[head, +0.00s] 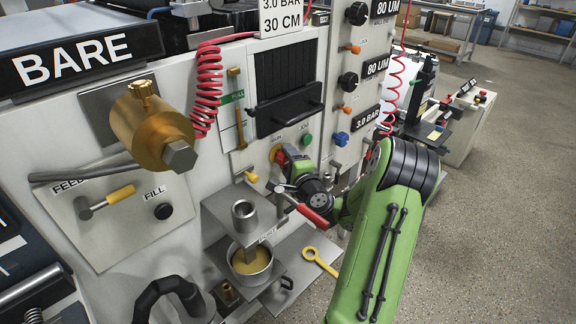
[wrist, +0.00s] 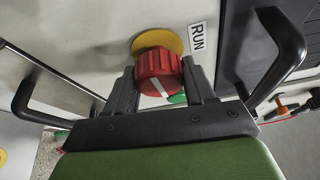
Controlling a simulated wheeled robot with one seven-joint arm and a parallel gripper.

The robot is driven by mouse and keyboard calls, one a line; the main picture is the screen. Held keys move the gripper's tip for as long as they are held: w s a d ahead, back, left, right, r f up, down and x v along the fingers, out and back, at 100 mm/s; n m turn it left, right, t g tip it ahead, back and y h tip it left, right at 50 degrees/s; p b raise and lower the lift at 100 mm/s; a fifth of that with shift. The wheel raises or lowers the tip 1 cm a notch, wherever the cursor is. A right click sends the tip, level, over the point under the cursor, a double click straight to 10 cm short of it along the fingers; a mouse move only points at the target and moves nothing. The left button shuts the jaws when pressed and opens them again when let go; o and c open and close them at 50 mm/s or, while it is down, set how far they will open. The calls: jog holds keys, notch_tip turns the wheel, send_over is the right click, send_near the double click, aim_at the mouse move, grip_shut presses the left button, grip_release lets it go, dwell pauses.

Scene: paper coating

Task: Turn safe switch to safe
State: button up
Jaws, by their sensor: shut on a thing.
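The safe switch is a red ribbed knob (wrist: 158,72) on a round yellow plate (wrist: 172,43) in the wrist view. A white pointer line shows slantwise on its face. A "RUN" label (wrist: 198,37) sits at the plate's right edge there. My gripper (wrist: 160,80) has one finger on each side of the knob and is shut on it. In the head view my gripper (head: 290,162) reaches the panel at the switch, whose yellow plate (head: 274,153) shows just left of the fingers. The knob is mostly hidden there, and no "SAFE" label is readable.
A green button (head: 306,139) is close at the right of the switch. A black handled panel (head: 288,92) is above. Below are a grey shelf with a metal cylinder (head: 244,214), a red handle (head: 313,216) and a metal pot (head: 250,268).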

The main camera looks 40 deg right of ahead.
jog(key=shift+f, duration=0.1)
jog(key=o, duration=1)
